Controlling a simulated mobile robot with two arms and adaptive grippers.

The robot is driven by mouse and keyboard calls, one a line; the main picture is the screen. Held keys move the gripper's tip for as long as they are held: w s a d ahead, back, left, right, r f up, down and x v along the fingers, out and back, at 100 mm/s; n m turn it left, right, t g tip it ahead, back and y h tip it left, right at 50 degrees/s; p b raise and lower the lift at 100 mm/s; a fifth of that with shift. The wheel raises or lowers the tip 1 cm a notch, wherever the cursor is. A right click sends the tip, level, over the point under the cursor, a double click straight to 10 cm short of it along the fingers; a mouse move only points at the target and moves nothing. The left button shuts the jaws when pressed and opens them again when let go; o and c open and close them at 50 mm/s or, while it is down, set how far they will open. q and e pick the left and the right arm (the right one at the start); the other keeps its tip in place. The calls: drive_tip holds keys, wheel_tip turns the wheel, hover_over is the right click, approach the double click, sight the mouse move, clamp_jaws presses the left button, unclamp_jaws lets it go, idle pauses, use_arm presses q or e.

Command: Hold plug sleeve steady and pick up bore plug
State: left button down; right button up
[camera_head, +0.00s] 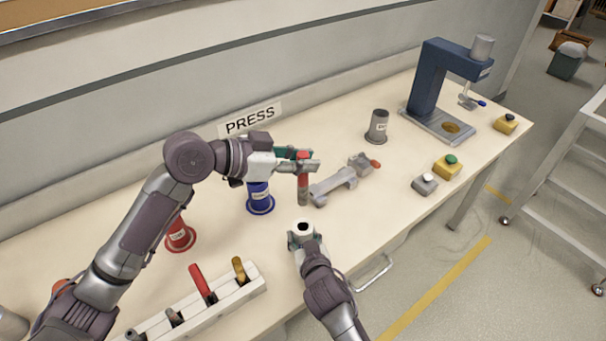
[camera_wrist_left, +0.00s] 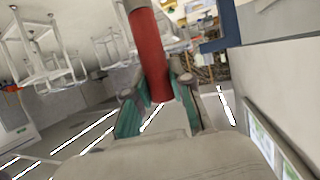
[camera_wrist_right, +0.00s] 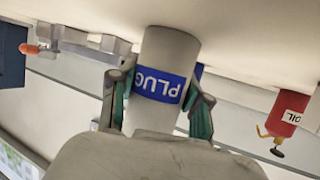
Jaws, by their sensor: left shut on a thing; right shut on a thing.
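The bore plug (camera_head: 303,187) has a red handle and a grey lower part. My left gripper (camera_head: 303,163) is shut on its red handle and holds it about upright, its lower end near the sleeve's mouth in the head view. The red handle (camera_wrist_left: 148,50) also shows between the fingers in the left wrist view. The plug sleeve (camera_head: 302,227) is a grey cylinder with an open top. My right gripper (camera_head: 303,240) is shut around it. In the right wrist view the sleeve (camera_wrist_right: 170,48) carries a blue PLUG label. Whether plug and sleeve touch is unclear.
A blue flanged holder (camera_head: 260,200) and a red one (camera_head: 180,238) stand at left. A white rack (camera_head: 240,289) with tools is at front left. A grey part (camera_head: 333,187), grey cylinder (camera_head: 378,127), blue press (camera_head: 430,80) and button boxes (camera_head: 447,168) lie right.

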drive_tip(key=o, duration=1.2)
drive_tip(key=shift+s, duration=0.1)
drive_tip(key=v, duration=1.1)
drive_tip(key=shift+s+d+r, duration=0.1)
drive_tip(key=shift+s+d, duration=0.1)
drive_tip(key=shift+s, duration=0.2)
